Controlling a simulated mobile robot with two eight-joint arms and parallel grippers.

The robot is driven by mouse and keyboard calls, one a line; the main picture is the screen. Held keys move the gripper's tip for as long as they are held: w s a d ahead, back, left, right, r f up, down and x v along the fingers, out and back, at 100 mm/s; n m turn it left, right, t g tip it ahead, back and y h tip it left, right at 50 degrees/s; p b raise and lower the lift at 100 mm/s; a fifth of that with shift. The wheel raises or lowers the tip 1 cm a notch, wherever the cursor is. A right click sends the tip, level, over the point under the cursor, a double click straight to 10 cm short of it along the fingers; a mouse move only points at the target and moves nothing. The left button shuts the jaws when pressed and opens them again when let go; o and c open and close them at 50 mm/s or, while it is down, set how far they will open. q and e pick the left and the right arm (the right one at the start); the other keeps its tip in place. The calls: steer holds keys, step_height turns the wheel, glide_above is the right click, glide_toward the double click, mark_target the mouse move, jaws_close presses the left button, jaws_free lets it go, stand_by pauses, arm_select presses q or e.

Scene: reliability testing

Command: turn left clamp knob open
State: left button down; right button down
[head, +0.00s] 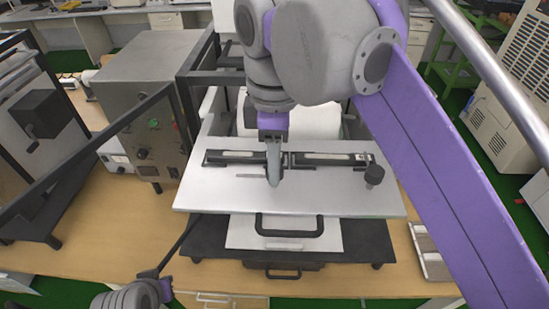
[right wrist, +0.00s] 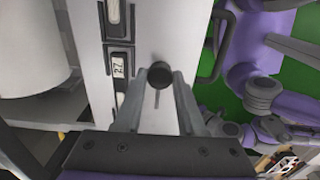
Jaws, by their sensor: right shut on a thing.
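My right gripper (head: 273,172) reaches down onto the pale metal plate (head: 225,198), at the inner end of the left black clamp bar (head: 232,157). In the right wrist view my right gripper (right wrist: 158,82) has its two grey fingers on either side of the round black left clamp knob (right wrist: 160,72), shut on it. In the head view the fingers hide this knob. The right clamp bar (head: 330,158) lies in line with the left one. Its black knob (head: 373,175) stands free at the right end.
The plate sits on a dark base (head: 370,245) with a black handle (head: 290,231) at its front. A grey control box (head: 145,95) stands to the left. A tray (head: 428,250) lies at the right. Bare wooden table (head: 110,235) shows at the front left.

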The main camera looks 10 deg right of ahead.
stand_by(0.5)
steer(key=c, duration=0.5)
jaws_free()
steer(key=shift+r, duration=0.15)
step_height(320, 180, up, 11)
steer(key=shift+f+p, duration=0.2)
steer(key=shift+p, duration=0.2)
